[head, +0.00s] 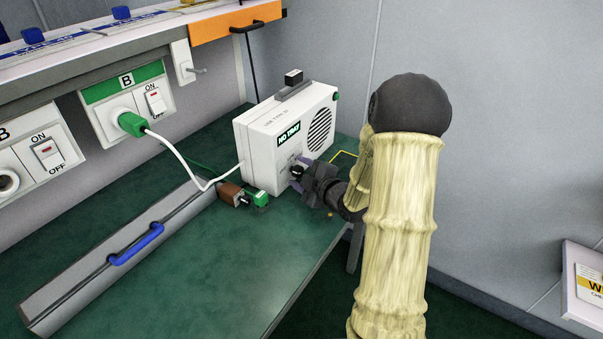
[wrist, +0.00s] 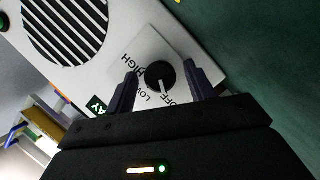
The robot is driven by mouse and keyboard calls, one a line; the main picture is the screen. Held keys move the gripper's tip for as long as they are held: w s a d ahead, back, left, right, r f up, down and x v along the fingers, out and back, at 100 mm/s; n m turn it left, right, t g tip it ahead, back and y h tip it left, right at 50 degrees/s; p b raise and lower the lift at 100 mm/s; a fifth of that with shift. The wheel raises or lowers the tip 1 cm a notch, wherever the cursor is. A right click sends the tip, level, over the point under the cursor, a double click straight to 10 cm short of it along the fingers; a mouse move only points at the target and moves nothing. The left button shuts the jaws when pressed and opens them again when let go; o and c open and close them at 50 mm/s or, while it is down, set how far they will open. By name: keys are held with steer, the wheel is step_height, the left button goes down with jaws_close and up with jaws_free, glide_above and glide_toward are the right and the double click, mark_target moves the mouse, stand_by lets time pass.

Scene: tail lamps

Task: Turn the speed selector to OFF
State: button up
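The speed selector is a round black knob (wrist: 160,74) with a white pointer line, on the front of a white box-shaped device (head: 262,150). In the wrist view the labels HIGH, LOW and OFF surround it, and the pointer line is directed toward the OFF label (wrist: 174,103). My gripper (wrist: 162,72) has one dark finger on each side of the knob, with a visible gap on both sides, so it is open around it. In the head view my gripper (head: 303,172) is at the device's lower front and largely hides the knob.
The device stands on a green bench top (head: 220,262), with a green and a brown connector (head: 231,194) beside its base. A white cable runs to a green plug (head: 131,124) in the wall panel. A blue-handled grey bar (head: 120,262) lies at left.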

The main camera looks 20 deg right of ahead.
steer(key=shift+s, duration=0.1)
steer(key=v, duration=1.1)
steer(key=shift+d+r+p, duration=0.1)
steer(key=shift+p, duration=0.2)
steer(key=shift+s+d+f+b, duration=0.1)
steer(key=shift+s+f+b, duration=0.15)
steer(key=shift+b, duration=0.45)
steer(key=b+v, duration=0.1)
steer(key=b, duration=0.4)
steer(key=shift+s+r, duration=0.15)
steer(key=shift+s, duration=0.1)
steer(key=s+b, duration=0.1)
steer(key=b, duration=0.1)
steer(key=shift+s+d+r+b, duration=0.1)
steer(key=shift+s+b, duration=0.05)
steer(key=shift+b, duration=0.2)
steer(key=p+v, duration=0.1)
steer(key=v, duration=0.2)
steer(key=shift+r, duration=0.15)
